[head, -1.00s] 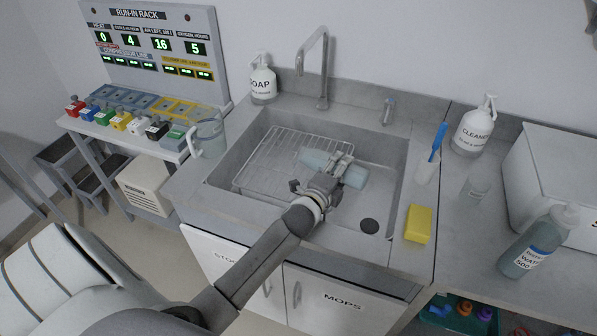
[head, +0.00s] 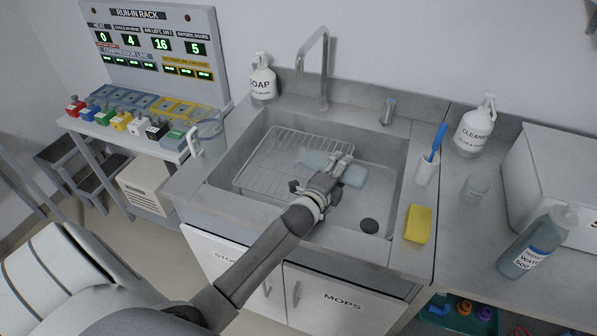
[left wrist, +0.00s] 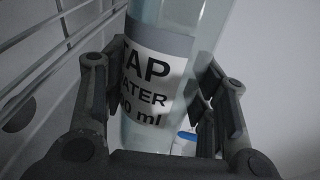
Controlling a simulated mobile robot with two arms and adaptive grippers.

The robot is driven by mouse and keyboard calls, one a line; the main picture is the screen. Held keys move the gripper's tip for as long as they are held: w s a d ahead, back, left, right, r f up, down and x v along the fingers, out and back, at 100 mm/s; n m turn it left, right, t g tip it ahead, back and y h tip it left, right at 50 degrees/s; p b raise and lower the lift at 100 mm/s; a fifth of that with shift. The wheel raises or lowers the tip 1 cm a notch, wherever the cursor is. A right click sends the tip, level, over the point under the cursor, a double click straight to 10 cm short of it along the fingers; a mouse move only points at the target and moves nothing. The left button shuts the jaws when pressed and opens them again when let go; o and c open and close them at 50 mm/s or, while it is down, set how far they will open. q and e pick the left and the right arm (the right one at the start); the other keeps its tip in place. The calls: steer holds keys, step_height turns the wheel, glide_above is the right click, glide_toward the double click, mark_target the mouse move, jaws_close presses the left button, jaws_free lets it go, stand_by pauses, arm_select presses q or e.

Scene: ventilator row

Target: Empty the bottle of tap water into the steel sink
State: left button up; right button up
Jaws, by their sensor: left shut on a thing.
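My left gripper (head: 335,172) is inside the steel sink (head: 228,166), shut on the bottle of tap water (head: 353,176). In the head view the pale bluish bottle lies about sideways over the basin, and the gripper hides its middle. In the left wrist view the bottle (left wrist: 158,85) is between the two fingers, and part of its TAP WATER label shows. I cannot tell whether its mouth is open or whether water is running out. My right gripper is not in view.
A wire rack (head: 262,160) fills the left of the basin; the drain (head: 368,226) is at the front right. The faucet (head: 322,70) stands behind. A yellow sponge (head: 418,224), brush cup (head: 427,168), small glass (head: 474,188) and another labelled bottle (head: 537,243) stand on the right.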

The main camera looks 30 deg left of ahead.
arm_select(q)
steer(key=shift+a+r+n+h+p, duration=0.15)
steer(key=shift+a+n+h+p, duration=0.25)
steer(key=shift+n+p, duration=0.5)
stand_by(2.9)
